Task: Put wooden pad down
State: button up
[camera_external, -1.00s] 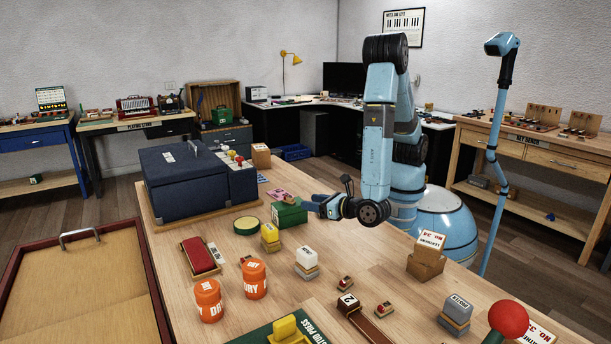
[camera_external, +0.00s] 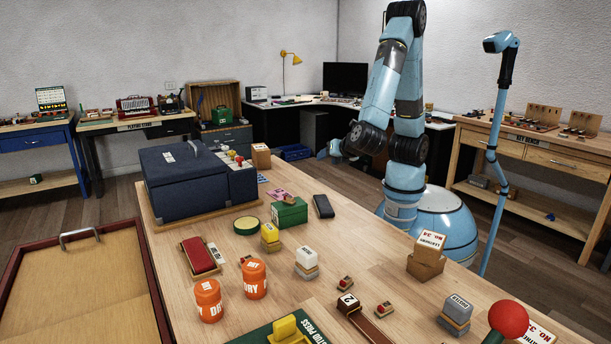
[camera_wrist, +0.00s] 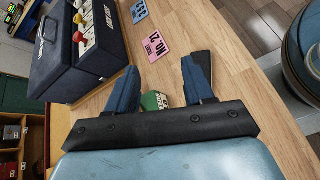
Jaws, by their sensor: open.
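A dark, flat, oblong block (camera_external: 323,206) lies on the workbench just right of a green box (camera_external: 289,212); it may be the wooden pad, but no wood grain shows. My gripper (camera_external: 323,151) is raised beyond the bench's far edge, apart from the block. In the wrist view my gripper (camera_wrist: 159,68) is open, with nothing held between its two blue fingers. A dark piece (camera_wrist: 205,62), probably the same block, shows partly behind the right finger. The green box (camera_wrist: 154,101) shows between the fingers, partly hidden by the gripper's body.
A navy case (camera_external: 188,180) stands at the bench's left. A round green tin (camera_external: 247,225), orange jars (camera_external: 254,279) and several stamp-like blocks (camera_external: 306,262) occupy the front. Bare wood lies right of the dark block.

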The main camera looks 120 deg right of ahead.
jog(key=s+r+m+t+y, duration=0.5)
jog(key=s+r+m+y, duration=0.6)
jog(key=s, duration=0.5)
notch_tip(320, 180, up, 4)
jog(key=shift+s+a+f+m+t+y, duration=0.2)
jog(key=shift+s+a+m+t+y, duration=0.2)
jog(key=shift+m, duration=0.7)
